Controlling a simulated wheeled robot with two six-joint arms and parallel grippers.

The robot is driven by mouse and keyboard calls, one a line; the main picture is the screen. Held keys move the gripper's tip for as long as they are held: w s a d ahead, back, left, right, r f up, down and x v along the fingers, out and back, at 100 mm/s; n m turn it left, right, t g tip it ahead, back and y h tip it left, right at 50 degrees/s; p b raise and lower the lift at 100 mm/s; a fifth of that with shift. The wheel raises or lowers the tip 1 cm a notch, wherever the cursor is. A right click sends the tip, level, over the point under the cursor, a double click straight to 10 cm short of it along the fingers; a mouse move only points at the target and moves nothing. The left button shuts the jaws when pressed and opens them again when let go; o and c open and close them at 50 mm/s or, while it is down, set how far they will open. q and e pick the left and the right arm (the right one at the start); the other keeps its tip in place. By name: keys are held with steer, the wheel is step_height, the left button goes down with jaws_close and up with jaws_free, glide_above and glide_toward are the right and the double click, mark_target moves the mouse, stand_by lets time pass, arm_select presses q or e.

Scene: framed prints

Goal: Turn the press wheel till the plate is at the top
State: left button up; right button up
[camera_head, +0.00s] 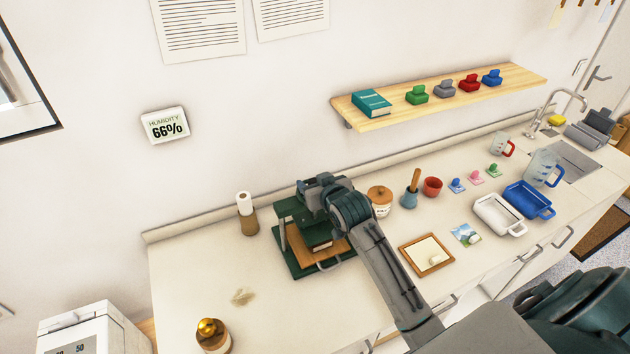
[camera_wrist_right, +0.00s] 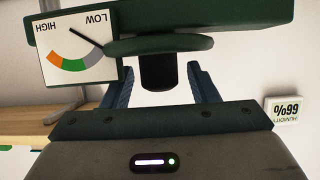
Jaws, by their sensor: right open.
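The press (camera_head: 284,238) stands on the counter in the head view, with a green frame and a wooden bed (camera_head: 300,252). My right gripper (camera_head: 312,190) is over its top and hides much of it. In the right wrist view, the open fingers (camera_wrist_right: 160,72) stand on either side of a dark knob (camera_wrist_right: 157,74) below the green wheel (camera_wrist_right: 160,43), with gaps visible. A gauge (camera_wrist_right: 78,50) appears upside down there; its needle points to the grey part on the LOW side. The plate's height cannot be told. My left gripper is not in view.
Left of the press are a paper roll (camera_head: 245,222) and a gold-topped object (camera_head: 212,334). To the right are a lidded jar (camera_head: 380,200), a pestle and mortar (camera_head: 411,194), a red pot (camera_head: 432,187) and a wooden frame (camera_head: 427,254). A wall shelf (camera_head: 520,77) is above.

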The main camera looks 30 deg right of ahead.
steer(key=shift+w+f, duration=0.1)
steer(key=shift+w, duration=0.05)
steer(key=shift+c, duration=0.8)
steer(key=c, duration=0.8)
steer(key=shift+d+y, duration=0.1)
steer(key=shift+y, duration=0.2)
steer(key=shift+n+y, duration=0.6)
steer(key=shift+n, duration=0.1)
steer(key=shift+f+n+y+b, duration=0.15)
steer(key=shift+n+y+b, duration=0.55)
steer(key=shift+y, duration=0.1)
steer(key=n+g+y+b, duration=0.2)
steer(key=n+y+b, duration=0.2)
steer(key=b, duration=0.2)
steer(key=shift+r+n+g+y+b, duration=0.2)
steer(key=shift+n+g+y+b, duration=0.25)
steer(key=shift+y+b, duration=0.2)
